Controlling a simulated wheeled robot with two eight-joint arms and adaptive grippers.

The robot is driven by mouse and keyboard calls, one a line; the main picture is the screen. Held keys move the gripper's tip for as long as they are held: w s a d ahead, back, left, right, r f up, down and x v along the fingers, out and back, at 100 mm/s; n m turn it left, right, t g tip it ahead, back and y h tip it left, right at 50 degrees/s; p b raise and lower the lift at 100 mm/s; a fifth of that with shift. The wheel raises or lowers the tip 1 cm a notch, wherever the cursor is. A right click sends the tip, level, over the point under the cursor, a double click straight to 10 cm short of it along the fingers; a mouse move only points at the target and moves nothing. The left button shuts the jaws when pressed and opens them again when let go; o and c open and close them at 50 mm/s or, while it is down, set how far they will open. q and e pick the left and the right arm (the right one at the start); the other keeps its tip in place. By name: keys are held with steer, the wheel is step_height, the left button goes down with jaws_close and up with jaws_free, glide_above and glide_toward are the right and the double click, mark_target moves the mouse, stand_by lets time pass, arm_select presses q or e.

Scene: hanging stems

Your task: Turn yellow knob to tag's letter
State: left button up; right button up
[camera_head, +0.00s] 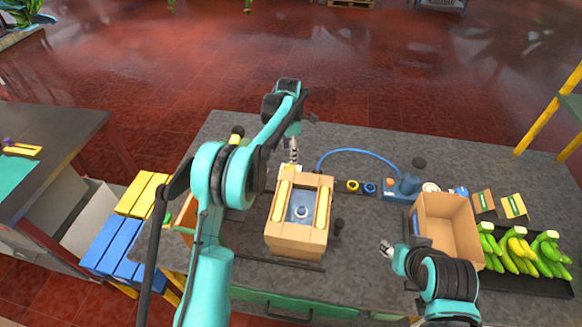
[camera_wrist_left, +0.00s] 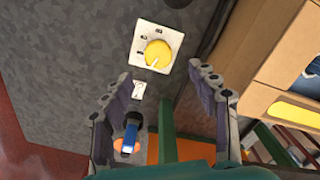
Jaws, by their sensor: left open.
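In the left wrist view the yellow knob (camera_wrist_left: 158,54) sits on a white square plate (camera_wrist_left: 139,42) with small dark marks around it, too small to read. In the head view the left gripper (camera_head: 293,152) is over the bench behind the cardboard box. My right gripper (camera_head: 387,246) is low at the front right; its jaw state is unclear.
An open box (camera_head: 297,240) with a blue interior stands in front of the left gripper. To the right are a blue device (camera_head: 405,187) with a cable, an empty carton (camera_head: 449,232) and green and yellow bananas (camera_head: 520,250). A blue-orange object (camera_wrist_left: 130,140) is near the left finger.

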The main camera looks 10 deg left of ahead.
mark_target(290, 167)
arm_select(q)
steer(key=shift+w+f+b, duration=0.25)
steer(key=shift+f+b, duration=0.05)
steer(key=shift+f, duration=0.4)
step_height(290, 167, down, 7)
steer(key=shift+s+b, duration=0.1)
steer(key=shift+b, duration=0.55)
steer(key=shift+c, duration=0.4)
steer(key=c, duration=1.1)
